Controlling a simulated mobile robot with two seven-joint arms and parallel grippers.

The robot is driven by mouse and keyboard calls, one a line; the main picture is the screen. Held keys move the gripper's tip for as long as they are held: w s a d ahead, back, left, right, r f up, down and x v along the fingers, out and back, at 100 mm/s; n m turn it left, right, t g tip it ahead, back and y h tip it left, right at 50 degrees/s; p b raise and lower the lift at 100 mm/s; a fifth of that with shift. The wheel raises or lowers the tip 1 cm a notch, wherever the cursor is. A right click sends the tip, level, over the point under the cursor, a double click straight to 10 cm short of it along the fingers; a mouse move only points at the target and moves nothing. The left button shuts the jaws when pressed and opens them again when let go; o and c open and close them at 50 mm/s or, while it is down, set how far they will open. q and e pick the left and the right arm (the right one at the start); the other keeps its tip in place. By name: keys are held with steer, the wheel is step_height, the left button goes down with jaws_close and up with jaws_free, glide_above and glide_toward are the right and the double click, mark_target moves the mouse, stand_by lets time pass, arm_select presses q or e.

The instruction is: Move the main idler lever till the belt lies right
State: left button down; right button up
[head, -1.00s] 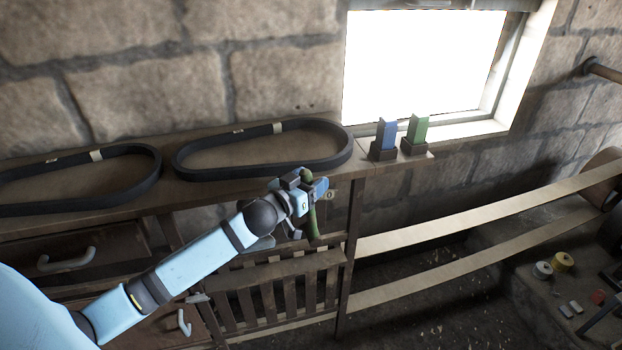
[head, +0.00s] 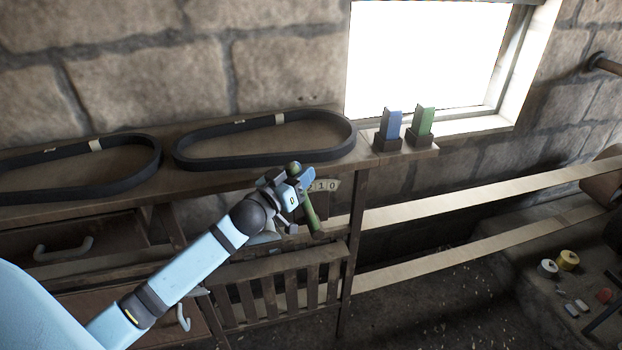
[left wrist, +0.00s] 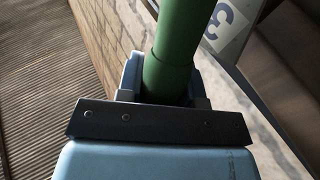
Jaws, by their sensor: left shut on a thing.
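The green lever (head: 310,212) stands at the end of the wooden rail, its top leaning left in the head view. My left gripper (head: 297,190) is shut around it near its upper part. The left wrist view shows the green shaft (left wrist: 176,50) between the fingers. The tan flat belt (head: 450,205) runs in two strands to a brown drum (head: 603,186) at the right. Its left end is hidden behind the rail and my arm.
Two black belts lie on the shelf, one in the middle (head: 265,159) and one at the left (head: 75,189). A blue block (head: 391,124) and a green block (head: 424,121) stand in dark holders. A slatted wooden guard (head: 290,285) stands below my gripper.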

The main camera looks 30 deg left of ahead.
arm_select(q)
steer(key=shift+s+a+f+t, duration=0.25)
steer(key=shift+s+a+t, duration=0.05)
steer(key=shift+s+a, duration=0.1)
steer(key=shift+d, duration=0.1)
arm_select(e)
steer(key=shift+d+f, duration=0.1)
steer(key=shift+f, duration=0.45)
steer(key=shift+w+r, duration=0.1)
steer(key=shift+r, duration=0.05)
arm_select(q)
steer(key=c, duration=0.9)
jaws_free()
steer(key=shift+n, duration=0.3)
steer(key=shift+o, duration=0.6)
steer(key=shift+s+r, duration=0.1)
steer(key=shift+s, duration=0.05)
